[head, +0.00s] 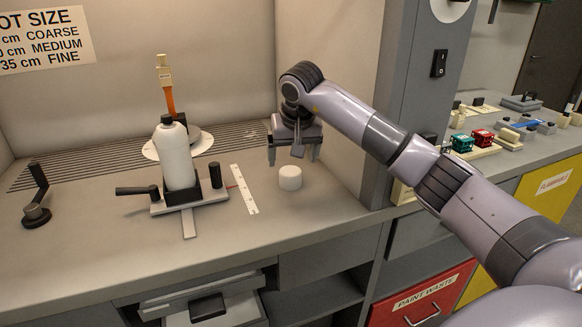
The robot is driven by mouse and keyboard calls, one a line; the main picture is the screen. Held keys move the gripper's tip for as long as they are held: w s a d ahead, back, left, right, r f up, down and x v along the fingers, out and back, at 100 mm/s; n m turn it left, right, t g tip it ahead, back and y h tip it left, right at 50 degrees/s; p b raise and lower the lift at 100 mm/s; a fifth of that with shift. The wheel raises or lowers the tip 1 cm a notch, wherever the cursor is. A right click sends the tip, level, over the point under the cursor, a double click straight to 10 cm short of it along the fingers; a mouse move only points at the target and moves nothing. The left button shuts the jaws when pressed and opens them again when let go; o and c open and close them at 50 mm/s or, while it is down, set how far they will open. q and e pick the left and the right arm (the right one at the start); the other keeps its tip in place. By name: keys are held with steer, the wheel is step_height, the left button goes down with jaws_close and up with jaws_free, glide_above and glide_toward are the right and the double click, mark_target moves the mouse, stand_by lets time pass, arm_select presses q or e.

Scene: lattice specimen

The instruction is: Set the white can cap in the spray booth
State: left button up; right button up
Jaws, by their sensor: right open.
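The white can cap (290,177) stands on the grey floor of the spray booth (300,215), right of the white ruler strip. My right gripper (293,158) is just above the cap, pointing down. Its fingers are apart and nothing is between them. The cap looks free of the fingers, with a small gap below the fingertips. My left gripper is not in view.
A white spray can (174,155) stands in a holder with black handles, left of the ruler strip (244,190). Behind it is a round white disc (150,150) with an orange-handled brush. The booth's side wall is close on the right.

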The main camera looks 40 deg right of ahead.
steer(key=v, duration=0.5)
steer(key=shift+s+r, duration=0.1)
steer(key=shift+r, duration=0.15)
